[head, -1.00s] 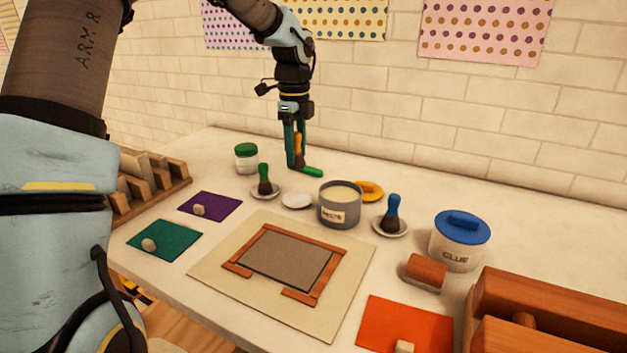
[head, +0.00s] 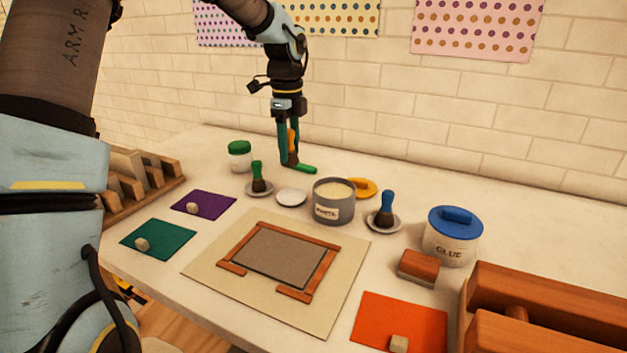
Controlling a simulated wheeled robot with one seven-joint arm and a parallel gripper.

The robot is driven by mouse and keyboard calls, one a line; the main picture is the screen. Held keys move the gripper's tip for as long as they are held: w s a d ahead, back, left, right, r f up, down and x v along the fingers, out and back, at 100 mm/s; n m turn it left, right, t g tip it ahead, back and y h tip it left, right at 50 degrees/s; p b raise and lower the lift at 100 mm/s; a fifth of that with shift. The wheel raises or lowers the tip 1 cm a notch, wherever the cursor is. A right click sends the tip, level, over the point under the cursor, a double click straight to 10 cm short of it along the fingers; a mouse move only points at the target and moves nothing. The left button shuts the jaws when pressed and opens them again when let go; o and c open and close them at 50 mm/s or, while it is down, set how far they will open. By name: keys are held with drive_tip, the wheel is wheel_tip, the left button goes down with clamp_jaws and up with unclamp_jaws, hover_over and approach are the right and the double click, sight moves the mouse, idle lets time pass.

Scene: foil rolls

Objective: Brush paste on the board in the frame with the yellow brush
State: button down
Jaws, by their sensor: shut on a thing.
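My gripper (head: 288,158) is at the back of the table, near the wall. Its green fingers are shut on the yellow brush (head: 293,139), which hangs upright with dark bristles low. I cannot tell whether the tip touches anything. The grey board (head: 287,254) lies on a beige mat (head: 235,288) at the front middle. The grey paste pot (head: 333,206), open and full of pale paste, stands between gripper and board. No paste shows on the board.
A green brush (head: 258,177) and a blue brush (head: 386,209) stand on saucers; a white saucer (head: 291,197) is empty. A flat green piece (head: 303,169) lies by the gripper. A glue tub (head: 453,236), brown block (head: 418,267) and wooden box (head: 545,300) are right.

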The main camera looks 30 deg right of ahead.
drive_tip(key=s+d+r+t+h+p, duration=0.3)
drive_tip(key=s+d+p, duration=0.3)
drive_tip(key=s, duration=0.5)
drive_tip(key=shift+g, duration=0.3)
wheel_tip(320, 180, down, 6)
drive_tip(key=b, duration=0.5)
drive_tip(key=shift+w, duration=0.15)
drive_tip(key=shift+a+f+b, duration=0.1)
drive_tip(key=shift+f+b, duration=0.4)
drive_tip(key=shift+f, duration=0.1)
idle(1.4)
drive_tip(key=shift+r, duration=0.1)
wheel_tip(320, 180, up, 7)
drive_tip(key=p, duration=0.6)
drive_tip(key=shift+p, duration=0.35)
